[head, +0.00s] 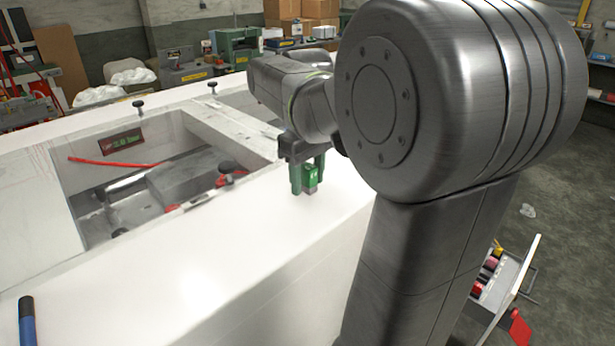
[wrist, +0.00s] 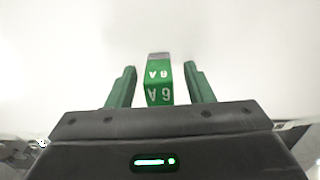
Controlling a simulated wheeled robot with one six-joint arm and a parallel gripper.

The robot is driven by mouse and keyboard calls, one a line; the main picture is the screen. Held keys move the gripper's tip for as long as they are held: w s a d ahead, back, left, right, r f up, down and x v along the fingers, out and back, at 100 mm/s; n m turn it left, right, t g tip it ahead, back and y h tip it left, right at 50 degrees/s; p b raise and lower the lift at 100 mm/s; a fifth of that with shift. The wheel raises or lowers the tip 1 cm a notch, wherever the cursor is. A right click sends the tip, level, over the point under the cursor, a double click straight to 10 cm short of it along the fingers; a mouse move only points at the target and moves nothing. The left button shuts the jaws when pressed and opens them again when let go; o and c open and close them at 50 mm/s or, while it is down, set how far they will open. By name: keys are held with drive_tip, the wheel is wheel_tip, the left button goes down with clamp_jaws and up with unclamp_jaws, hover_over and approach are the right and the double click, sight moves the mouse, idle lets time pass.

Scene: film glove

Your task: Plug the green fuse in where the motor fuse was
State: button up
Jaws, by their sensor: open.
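The green fuse (wrist: 160,88) is marked 6A and stands between the two green fingers of my gripper (wrist: 160,69) in the wrist view. My gripper is open, with a gap showing on each side of the fuse. In the head view the fuse (head: 311,181) is at my gripper (head: 307,172), low over the white top; its foot seems to rest on or very near that surface. I cannot make out the motor fuse's socket in either view.
A white top (head: 180,260) has a large opening on the left with metal parts, a red rod (head: 105,162) and black knobs (head: 138,104) around it. A blue-handled tool (head: 27,320) lies at the near left.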

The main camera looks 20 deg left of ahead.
clamp_jaws()
